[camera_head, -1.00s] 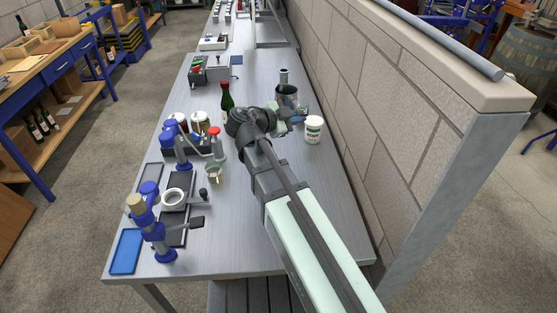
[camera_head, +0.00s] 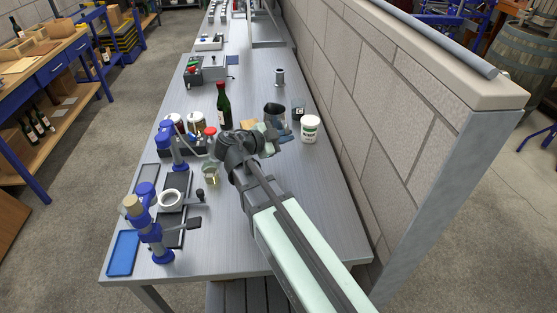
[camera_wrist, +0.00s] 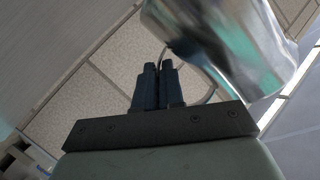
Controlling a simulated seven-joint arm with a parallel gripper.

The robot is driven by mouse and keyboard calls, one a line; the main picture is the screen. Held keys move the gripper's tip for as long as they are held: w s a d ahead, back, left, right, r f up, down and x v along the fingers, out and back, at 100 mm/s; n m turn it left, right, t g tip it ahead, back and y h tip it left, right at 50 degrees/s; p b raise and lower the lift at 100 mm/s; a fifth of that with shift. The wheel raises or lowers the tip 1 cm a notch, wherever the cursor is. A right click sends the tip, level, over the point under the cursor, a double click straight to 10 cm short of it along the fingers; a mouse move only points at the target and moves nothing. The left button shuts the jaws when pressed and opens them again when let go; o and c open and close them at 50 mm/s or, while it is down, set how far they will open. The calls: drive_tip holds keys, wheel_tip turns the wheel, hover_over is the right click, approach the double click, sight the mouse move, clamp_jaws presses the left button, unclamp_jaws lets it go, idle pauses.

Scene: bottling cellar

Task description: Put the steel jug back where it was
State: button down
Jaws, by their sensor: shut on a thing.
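The steel jug (camera_head: 274,113) is at my gripper (camera_head: 270,134) in the head view, near the middle of the bench, with its mouth facing up toward the camera. In the wrist view the shiny jug (camera_wrist: 225,40) fills the upper right, tilted in the picture. The two dark fingers of my gripper (camera_wrist: 163,68) are together on its thin handle. In the head view my wrist hides the fingertips and the lower part of the jug, so I cannot tell its height above the bench (camera_head: 310,190).
A green bottle (camera_head: 224,108) stands left of the jug. A dark cup (camera_head: 298,110) and a white tub (camera_head: 310,128) stand to its right. A small steel cylinder (camera_head: 280,77) stands behind. The block wall (camera_head: 385,110) borders the right side. The bench's front right is clear.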

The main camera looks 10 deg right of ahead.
drive_tip(key=shift+f, duration=4.9)
drive_tip(key=shift+f, duration=0.1)
drive_tip(key=c, duration=1.2)
unclamp_jaws()
drive_tip(key=shift+c, duration=0.2)
drive_tip(key=shift+s+a+r, duration=0.1)
drive_tip(key=shift+a+r, duration=0.05)
drive_tip(key=shift+r, duration=0.05)
drive_tip(key=shift+v, duration=3.55)
